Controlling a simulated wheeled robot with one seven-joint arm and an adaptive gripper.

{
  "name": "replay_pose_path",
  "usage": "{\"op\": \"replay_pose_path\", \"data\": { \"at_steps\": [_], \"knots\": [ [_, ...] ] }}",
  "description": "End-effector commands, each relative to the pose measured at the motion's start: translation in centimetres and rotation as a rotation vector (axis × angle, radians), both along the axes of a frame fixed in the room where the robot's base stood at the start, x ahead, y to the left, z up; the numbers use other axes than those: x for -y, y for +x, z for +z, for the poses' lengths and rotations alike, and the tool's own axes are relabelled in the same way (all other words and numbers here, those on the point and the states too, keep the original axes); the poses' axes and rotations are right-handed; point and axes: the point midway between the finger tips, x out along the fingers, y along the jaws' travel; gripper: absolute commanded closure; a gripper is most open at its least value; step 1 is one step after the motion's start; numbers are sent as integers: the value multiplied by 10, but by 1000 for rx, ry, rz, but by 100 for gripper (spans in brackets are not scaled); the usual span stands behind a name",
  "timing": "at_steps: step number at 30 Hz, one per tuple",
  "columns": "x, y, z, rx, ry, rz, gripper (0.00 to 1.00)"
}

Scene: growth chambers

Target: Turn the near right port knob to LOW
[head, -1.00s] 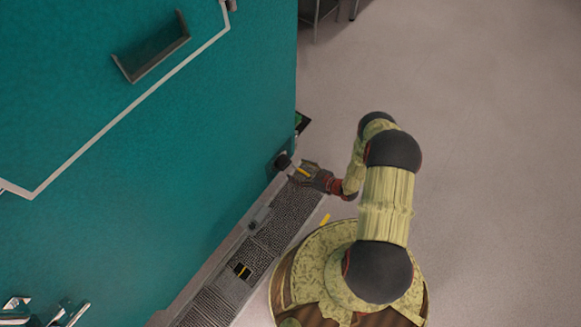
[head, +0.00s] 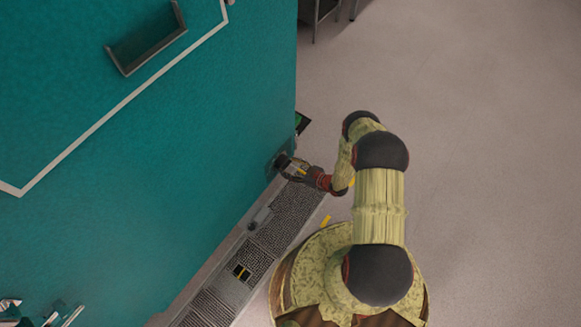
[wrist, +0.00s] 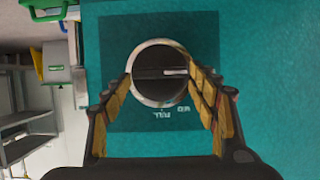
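The port knob (wrist: 160,73) is a dark round disc with a pale rim and a light pointer line running from its middle to the right in the wrist view. It sits on a dark square plate (wrist: 118,40) on the teal chamber wall, with small white lettering below it, too blurred to read. In the head view the knob (head: 281,162) is low on the wall near its far corner, partly hidden. My gripper (wrist: 160,92) has its two padded fingers apart, one on each side of the knob's rim. I cannot tell whether they touch it. My gripper also shows in the head view (head: 292,168).
A grey grated ledge (head: 272,233) runs along the foot of the teal wall (head: 170,170). A handle (head: 148,45) sticks out of the wall. The wrist view shows metal shelves (wrist: 20,130) at left. The floor (head: 480,140) at right is clear.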

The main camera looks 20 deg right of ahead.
Motion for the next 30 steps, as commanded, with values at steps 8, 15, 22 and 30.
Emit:
{"op": "replay_pose_path", "data": {
  "at_steps": [8,15,22,30],
  "knots": [
    [0,0,0,0,0,0,58],
    [0,0,0,0,0,0,71],
    [1,0,0,-16,22,0,71],
    [3,2,-1,-101,138,0,71]
  ]
}}
